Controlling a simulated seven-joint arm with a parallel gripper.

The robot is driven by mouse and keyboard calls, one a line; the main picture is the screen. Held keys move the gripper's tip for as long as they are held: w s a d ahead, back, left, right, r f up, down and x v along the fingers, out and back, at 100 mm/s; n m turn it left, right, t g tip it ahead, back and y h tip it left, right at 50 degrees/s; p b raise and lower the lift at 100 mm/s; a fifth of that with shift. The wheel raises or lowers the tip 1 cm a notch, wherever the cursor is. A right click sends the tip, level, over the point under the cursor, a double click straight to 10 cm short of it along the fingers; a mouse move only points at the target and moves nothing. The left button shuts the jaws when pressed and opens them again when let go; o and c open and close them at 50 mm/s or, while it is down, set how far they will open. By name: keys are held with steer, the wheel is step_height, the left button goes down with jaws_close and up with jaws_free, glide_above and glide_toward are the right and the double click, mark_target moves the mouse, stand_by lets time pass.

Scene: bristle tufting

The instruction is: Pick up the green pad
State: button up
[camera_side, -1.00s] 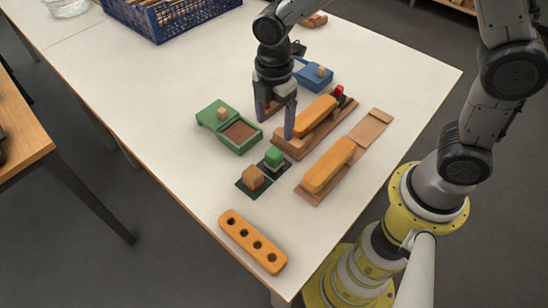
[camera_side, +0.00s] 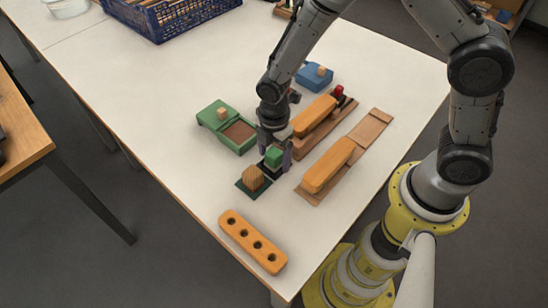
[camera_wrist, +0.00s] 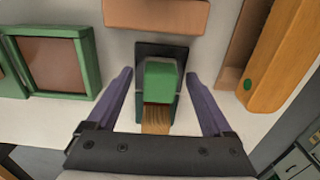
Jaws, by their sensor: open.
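The green pad (camera_side: 273,157) is a small green block on a black base (camera_side: 262,172) near the middle of the table. In the wrist view the green pad (camera_wrist: 160,80) lies between my two fingers, with a visible gap on each side. My gripper (camera_side: 275,148) is open and low over it, pointing down, one finger on either side. No contact with the pad shows. The black base (camera_wrist: 150,50) shows behind the pad in the wrist view. A tan bristle block (camera_side: 253,178) on a dark green base stands close beside it, and its bristles (camera_wrist: 155,118) show below the pad.
A green box with a brown-filled tray (camera_side: 240,132) is to the left. Orange brush bodies (camera_side: 328,166) on wooden boards are to the right. An orange block with several holes (camera_side: 252,242) lies in front. A blue box (camera_side: 315,77) is behind.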

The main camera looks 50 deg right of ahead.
steer(key=shift+f, duration=0.1)
steer(key=shift+c, duration=0.2)
jaws_close()
steer(key=shift+r, duration=0.2)
steer(key=shift+r, duration=0.25)
step_height(320, 180, up, 2)
steer(key=shift+r, duration=0.1)
steer(key=s+d+r, duration=0.4)
steer(key=s+r, duration=0.6)
steer(key=s, duration=0.3)
steer(key=shift+s+d, duration=0.15)
steer(key=shift+d, duration=0.05)
